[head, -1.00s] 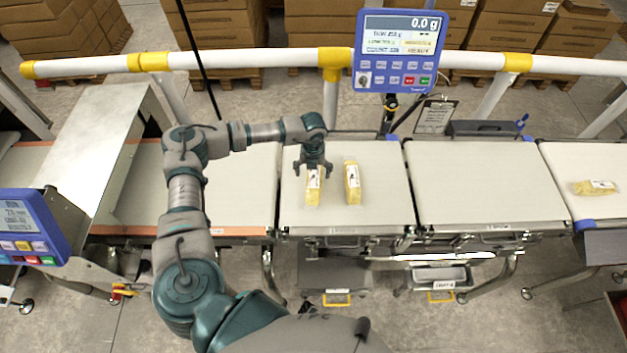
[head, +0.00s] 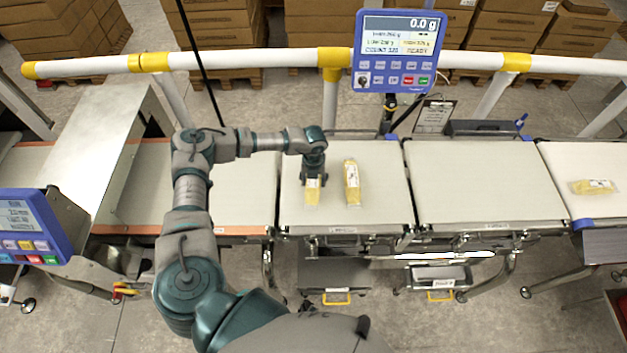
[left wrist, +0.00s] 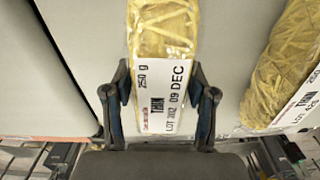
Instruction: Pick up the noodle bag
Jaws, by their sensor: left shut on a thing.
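A yellow noodle bag (head: 312,192) with a white label lies on the belt section left of the middle. My left gripper (head: 313,174) is over its far end, and its fingers are shut on the bag. In the left wrist view the noodle bag (left wrist: 162,35) lies between the two fingers (left wrist: 160,108), one on each side of the label, which reads 250 g, THIN and 09 DEC. A second noodle bag (head: 352,184) lies just to the right, apart from the gripper; it also shows in the left wrist view (left wrist: 285,60). My right gripper is not in view.
Another yellow bag (head: 593,187) lies on the far right belt. The middle right belt (head: 475,185) is bare. A blue weighing display (head: 398,50) reading 0.0 g stands behind the belts, beside a white rail (head: 250,58) with yellow joints.

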